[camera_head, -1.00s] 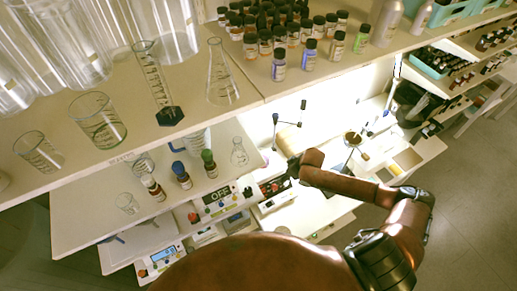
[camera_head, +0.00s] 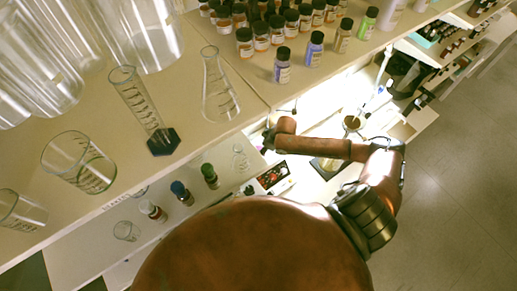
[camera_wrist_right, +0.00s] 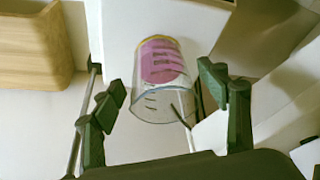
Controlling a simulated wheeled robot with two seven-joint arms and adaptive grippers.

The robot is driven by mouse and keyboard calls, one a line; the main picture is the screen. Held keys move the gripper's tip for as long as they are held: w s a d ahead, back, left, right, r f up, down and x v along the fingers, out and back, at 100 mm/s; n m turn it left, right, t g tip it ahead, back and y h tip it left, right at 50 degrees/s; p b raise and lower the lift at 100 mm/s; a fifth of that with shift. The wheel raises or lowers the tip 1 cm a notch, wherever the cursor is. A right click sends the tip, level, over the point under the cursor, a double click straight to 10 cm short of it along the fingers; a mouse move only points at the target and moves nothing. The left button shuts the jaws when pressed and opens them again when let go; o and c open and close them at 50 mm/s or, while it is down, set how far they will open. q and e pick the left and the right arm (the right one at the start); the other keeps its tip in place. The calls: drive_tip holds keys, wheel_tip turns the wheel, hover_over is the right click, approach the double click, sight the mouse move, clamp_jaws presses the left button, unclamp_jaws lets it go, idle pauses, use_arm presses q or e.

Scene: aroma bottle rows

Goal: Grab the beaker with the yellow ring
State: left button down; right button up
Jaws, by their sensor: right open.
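In the right wrist view a clear beaker (camera_wrist_right: 160,78) shows a pink-purple panel with dark marks and a yellow band along its far edge. It lies ahead of and between the fingers of my right gripper (camera_wrist_right: 166,98), which are spread apart and empty. Whether the fingers reach alongside the beaker is hard to tell. In the head view my right gripper (camera_head: 268,138) is small and dark at the end of my brown arm, by the shelf edge. This beaker cannot be made out in the head view. My left gripper is not seen.
The upper shelf (camera_head: 200,150) holds a clear beaker (camera_head: 78,162), a graduated cylinder (camera_head: 136,97), a flask (camera_head: 217,88) and several small bottles (camera_head: 262,36). A lower shelf holds capped bottles (camera_head: 180,192). A wooden block (camera_wrist_right: 35,45) stands left in the wrist view.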

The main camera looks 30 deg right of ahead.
drive_tip(key=x, duration=0.3)
drive_tip(key=shift+w+a+f+p, duration=0.1)
drive_tip(key=shift+w+a+p, duration=0.15)
drive_tip(key=shift+p, duration=0.1)
drive_tip(key=shift+f, duration=0.2)
drive_tip(key=c, duration=0.4)
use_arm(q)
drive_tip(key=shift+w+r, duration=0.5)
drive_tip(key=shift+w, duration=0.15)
use_arm(e)
drive_tip(key=c, duration=1)
